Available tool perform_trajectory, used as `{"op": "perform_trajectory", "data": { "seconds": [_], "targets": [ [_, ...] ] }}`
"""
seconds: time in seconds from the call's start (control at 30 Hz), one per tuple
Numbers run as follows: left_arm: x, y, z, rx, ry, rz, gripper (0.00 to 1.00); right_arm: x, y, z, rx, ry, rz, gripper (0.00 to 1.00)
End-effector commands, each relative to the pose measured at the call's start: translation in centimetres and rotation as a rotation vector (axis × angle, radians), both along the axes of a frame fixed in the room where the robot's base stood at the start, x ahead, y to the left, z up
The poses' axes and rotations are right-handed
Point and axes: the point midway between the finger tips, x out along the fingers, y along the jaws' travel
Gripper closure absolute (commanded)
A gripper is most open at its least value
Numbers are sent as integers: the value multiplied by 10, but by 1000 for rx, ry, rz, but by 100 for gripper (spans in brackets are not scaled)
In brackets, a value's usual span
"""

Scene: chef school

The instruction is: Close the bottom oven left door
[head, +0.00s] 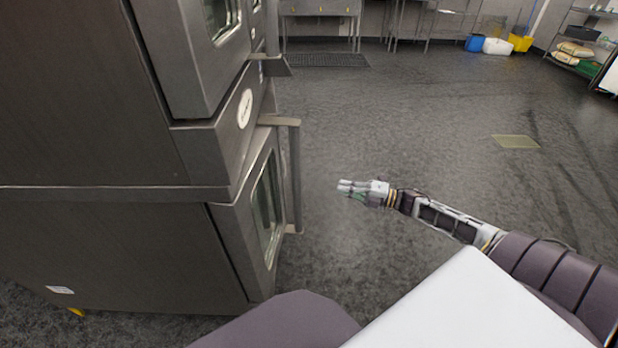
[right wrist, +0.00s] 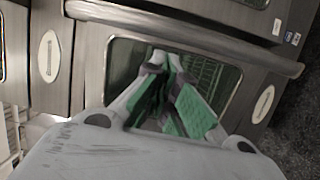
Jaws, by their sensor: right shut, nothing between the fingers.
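The bottom oven's door (head: 250,232) is at the left in the head view, with a glass window (head: 266,206) and a long upright handle bar (head: 296,180) on brackets. The door looks close to flush with the oven front; I cannot tell whether it is fully closed. My right gripper (head: 343,187) is shut and empty, to the right of the handle and apart from it. In the right wrist view its green-padded fingers (right wrist: 160,68) show in front of an oven door window (right wrist: 203,68), with a handle bar (right wrist: 190,28) beyond them. My left gripper is out of view.
An upper oven (head: 202,70) stands on top of the bottom one. The dark floor (head: 430,120) to the right is open. Steel tables (head: 320,8) stand at the back, with blue, white and yellow bins (head: 497,46) and a shelf (head: 580,52) at the far right.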

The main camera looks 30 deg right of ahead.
Motion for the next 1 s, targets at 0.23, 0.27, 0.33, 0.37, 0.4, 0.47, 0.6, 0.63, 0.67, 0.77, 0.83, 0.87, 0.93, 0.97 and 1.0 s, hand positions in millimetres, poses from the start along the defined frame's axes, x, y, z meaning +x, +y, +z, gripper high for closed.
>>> {"op": "perform_trajectory", "data": {
  "seconds": [0.23, 0.27, 0.33, 0.37, 0.4, 0.47, 0.6, 0.63, 0.67, 0.77, 0.83, 0.87, 0.93, 0.97, 1.0],
  "targets": [
    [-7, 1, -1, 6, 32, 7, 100, 4, -5, -4, -48, -18, -30, 100],
    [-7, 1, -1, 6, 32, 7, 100, 4, -5, -4, -50, -19, -30, 100],
    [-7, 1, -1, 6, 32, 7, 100, 4, -5, -4, -51, -20, -29, 100],
    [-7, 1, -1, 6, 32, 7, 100, 4, -5, -4, -51, -20, -29, 100],
    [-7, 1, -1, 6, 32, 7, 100, 4, -5, -4, -51, -20, -29, 100],
    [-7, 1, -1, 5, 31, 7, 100, 4, -5, -4, -50, -19, -29, 100],
    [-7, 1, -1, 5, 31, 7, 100, 4, -5, -4, -50, -19, -29, 100],
    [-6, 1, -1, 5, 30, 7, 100, 5, -5, -4, -50, -19, -29, 100],
    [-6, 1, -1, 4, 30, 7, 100, 5, -4, -4, -50, -19, -29, 100],
    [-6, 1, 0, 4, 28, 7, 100, 8, -2, -4, -49, -20, -28, 100],
    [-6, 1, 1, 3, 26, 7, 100, 10, 0, -4, -49, -20, -28, 100],
    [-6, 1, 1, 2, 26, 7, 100, 11, 1, -4, -49, -20, -27, 100],
    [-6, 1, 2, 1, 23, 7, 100, 15, 3, -4, -49, -21, -28, 100],
    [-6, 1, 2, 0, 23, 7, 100, 17, 5, -4, -49, -21, -28, 100],
    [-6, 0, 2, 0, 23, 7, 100, 19, 7, -4, -49, -21, -28, 100]
  ]
}}
